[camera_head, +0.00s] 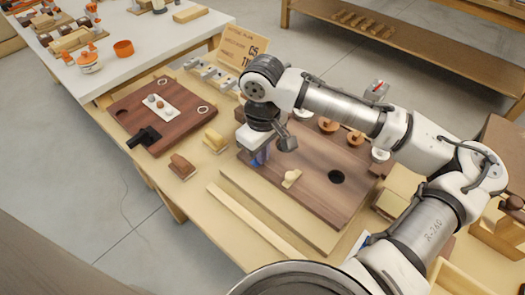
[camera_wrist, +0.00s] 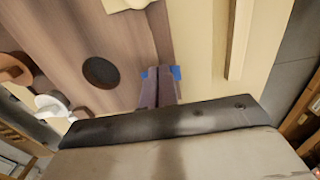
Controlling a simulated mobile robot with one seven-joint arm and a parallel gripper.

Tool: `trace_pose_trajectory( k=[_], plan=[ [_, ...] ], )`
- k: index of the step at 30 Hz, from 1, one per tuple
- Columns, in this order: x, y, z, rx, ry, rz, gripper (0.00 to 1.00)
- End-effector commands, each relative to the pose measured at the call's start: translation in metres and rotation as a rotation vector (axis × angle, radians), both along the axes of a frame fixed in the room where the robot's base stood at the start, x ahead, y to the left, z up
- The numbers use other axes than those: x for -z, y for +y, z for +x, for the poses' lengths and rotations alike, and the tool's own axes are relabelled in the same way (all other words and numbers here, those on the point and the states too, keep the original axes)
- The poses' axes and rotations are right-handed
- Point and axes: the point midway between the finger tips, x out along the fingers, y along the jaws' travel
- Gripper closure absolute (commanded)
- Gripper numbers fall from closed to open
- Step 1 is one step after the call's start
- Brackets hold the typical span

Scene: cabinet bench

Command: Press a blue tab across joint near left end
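My gripper (camera_head: 260,160) points down at the left end of the brown board (camera_head: 315,200). In the wrist view, the two fingers (camera_wrist: 160,76) are close together, with hardly any gap between their tips. A blue tab (camera_wrist: 176,72) shows as small patches on both sides of the fingertips, its middle hidden behind them. It lies by the joint between the brown board and the pale wood (camera_wrist: 202,60). In the head view a bit of blue shows under my gripper. I cannot tell whether the tip touches the tab firmly.
A pale knob (camera_head: 291,178) and a dark round hole (camera_head: 336,177) are on the board. A long pale strip (camera_head: 258,222) lies along the front. A second brown board (camera_head: 160,115) with a black clamp (camera_head: 146,137) is at left. Wooden blocks (camera_head: 182,167) stand between.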

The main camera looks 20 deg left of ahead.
Motion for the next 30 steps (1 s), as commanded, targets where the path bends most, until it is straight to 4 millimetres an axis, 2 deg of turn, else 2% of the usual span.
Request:
trace_pose_trajectory(
  k=[30],
  plan=[
    [0.0088, -0.0001, -0.0001, 0.0, 0.001, -0.001, 1.0]
  ],
)
